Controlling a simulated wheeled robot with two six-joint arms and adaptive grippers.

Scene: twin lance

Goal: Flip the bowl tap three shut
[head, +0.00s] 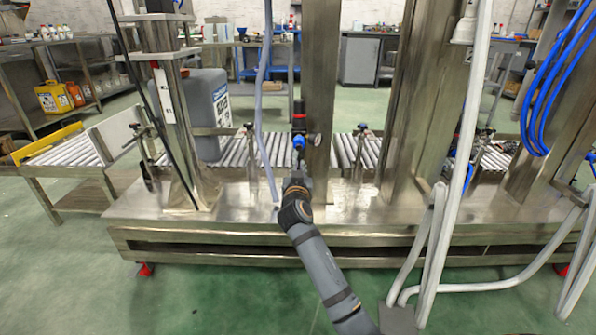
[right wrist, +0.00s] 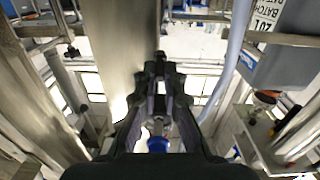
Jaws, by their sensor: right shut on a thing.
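A small filter unit with a red and black top (head: 299,112) and a blue bowl (head: 299,142) is mounted on the steel post, with a round gauge beside it. My right gripper (head: 300,167) reaches up from the front and is shut just below the blue bowl. In the right wrist view, my right gripper's dark fingers (right wrist: 160,80) close together, with a blue part (right wrist: 157,145) showing between them. The gripped bowl tap is mostly hidden by the fingers, and its handle angle cannot be made out. My left gripper is not in view.
Steel posts rise from the wide metal base (head: 330,225). A roller conveyor (head: 340,150) runs behind. A grey jug (head: 207,115) stands at left, a loose grey hose (head: 261,110) hangs just left of the filter, and pale hoses (head: 445,200) loop at right.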

